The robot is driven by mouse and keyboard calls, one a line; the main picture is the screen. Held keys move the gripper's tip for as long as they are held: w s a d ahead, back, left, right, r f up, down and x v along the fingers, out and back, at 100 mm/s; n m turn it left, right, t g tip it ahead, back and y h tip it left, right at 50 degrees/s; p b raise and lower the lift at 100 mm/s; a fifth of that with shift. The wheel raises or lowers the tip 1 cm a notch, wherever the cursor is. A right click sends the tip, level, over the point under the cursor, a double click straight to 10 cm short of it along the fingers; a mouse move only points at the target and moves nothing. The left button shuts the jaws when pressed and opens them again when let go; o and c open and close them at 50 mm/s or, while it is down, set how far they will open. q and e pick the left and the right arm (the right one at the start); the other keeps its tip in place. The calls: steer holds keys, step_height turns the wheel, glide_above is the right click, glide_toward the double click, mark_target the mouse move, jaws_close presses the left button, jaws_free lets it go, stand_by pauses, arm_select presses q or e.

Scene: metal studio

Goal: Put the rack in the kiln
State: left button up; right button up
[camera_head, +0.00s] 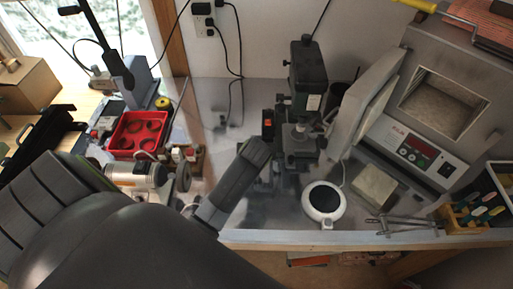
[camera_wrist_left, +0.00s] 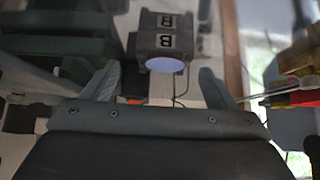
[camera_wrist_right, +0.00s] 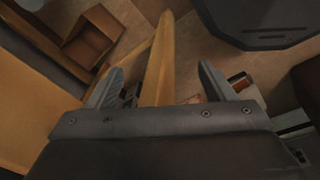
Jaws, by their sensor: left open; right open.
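The kiln (camera_head: 405,55) stands at the right of the head view. Its door (camera_head: 362,105) is swung open to the left, and its pale chamber (camera_head: 445,103) looks empty. A thin grey metal frame (camera_head: 405,222), which looks like the rack, lies near the bench's front edge, below the kiln. My left gripper (camera_head: 272,158) is over the middle of the bench, left of the kiln and well apart from the frame. In the left wrist view it (camera_wrist_left: 158,82) is open with nothing between its fingers. My right gripper (camera_wrist_right: 158,80) is open and empty in the right wrist view, away from the kiln and rack.
A dark press-like machine (camera_head: 305,90) stands between my left gripper and the kiln. A white round device (camera_head: 323,203), a pale block (camera_head: 373,187) and a wooden tool holder (camera_head: 475,215) are near the frame. A red tray (camera_head: 140,133) is at left. Wooden beams (camera_wrist_right: 160,55) are near my right gripper.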

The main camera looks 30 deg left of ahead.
arm_select(q)
steer(key=shift+p+x, duration=0.35)
steer(key=shift+x, duration=1.4)
steer(key=shift+s+a, duration=0.1)
steer(key=shift+s, duration=0.05)
steer(key=shift+c, duration=0.3)
steer(key=c, duration=1)
